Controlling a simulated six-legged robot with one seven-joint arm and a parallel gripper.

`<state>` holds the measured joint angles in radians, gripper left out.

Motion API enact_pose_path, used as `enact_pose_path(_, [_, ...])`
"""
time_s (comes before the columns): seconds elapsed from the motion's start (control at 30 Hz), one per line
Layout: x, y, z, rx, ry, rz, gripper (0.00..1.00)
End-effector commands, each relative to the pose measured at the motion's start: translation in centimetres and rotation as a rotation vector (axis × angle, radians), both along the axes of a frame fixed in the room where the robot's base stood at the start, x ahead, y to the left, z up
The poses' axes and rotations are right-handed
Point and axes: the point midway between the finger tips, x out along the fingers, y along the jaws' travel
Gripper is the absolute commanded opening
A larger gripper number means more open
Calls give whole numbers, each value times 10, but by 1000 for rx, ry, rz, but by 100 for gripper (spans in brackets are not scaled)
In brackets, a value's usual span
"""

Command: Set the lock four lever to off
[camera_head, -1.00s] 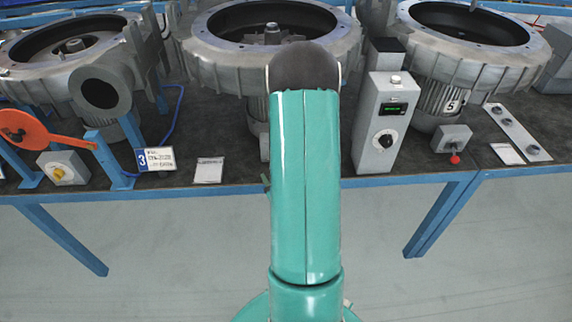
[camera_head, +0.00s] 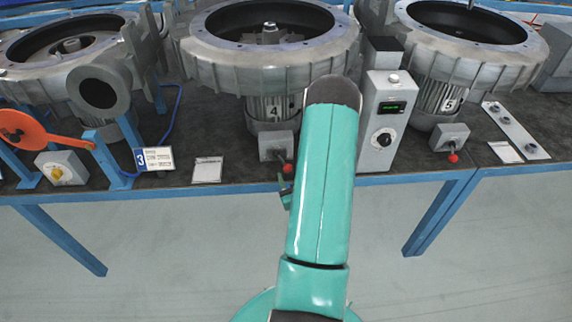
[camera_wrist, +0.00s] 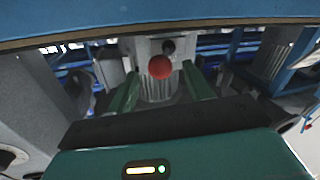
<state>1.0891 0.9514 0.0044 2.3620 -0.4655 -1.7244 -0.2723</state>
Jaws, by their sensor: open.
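The lock four lever has a red knob (camera_head: 287,168) on a small grey box (camera_head: 272,147) in front of the blower marked 4 (camera_head: 262,107). In the wrist view the red knob (camera_wrist: 160,67) appears between the two green fingers of my gripper (camera_wrist: 160,72). The fingers are apart, and I see no contact with the knob. The gap in depth is hard to judge. In the head view my arm hides most of my gripper; a small green part (camera_head: 285,195) shows left of the arm near the bench edge.
A grey control box (camera_head: 378,120) with a display and dial stands right of my arm. Another red-knobbed lever (camera_head: 453,158) is farther right. A label card (camera_head: 207,170) lies to the left. The blue bench edge (camera_head: 230,188) runs in front; it crosses the wrist view's top (camera_wrist: 160,18).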

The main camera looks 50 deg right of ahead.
Motion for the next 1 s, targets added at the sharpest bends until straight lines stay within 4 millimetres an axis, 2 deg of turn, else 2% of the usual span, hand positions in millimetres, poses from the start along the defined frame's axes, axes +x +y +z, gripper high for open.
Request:
enact_pose_path(0.1, [19, -14, 1, -3, -2, 1, 51])
enact_pose_path(0.3, [40, -29, 0, -1, 0, -1, 51])
enact_pose_path(0.67, [46, -34, 0, 0, 1, -1, 51])
enact_pose_path(0.93, [46, -33, 0, 0, 1, 0, 0])
enact_pose_path(1.0, [46, -33, 0, 0, 1, -1, 0])
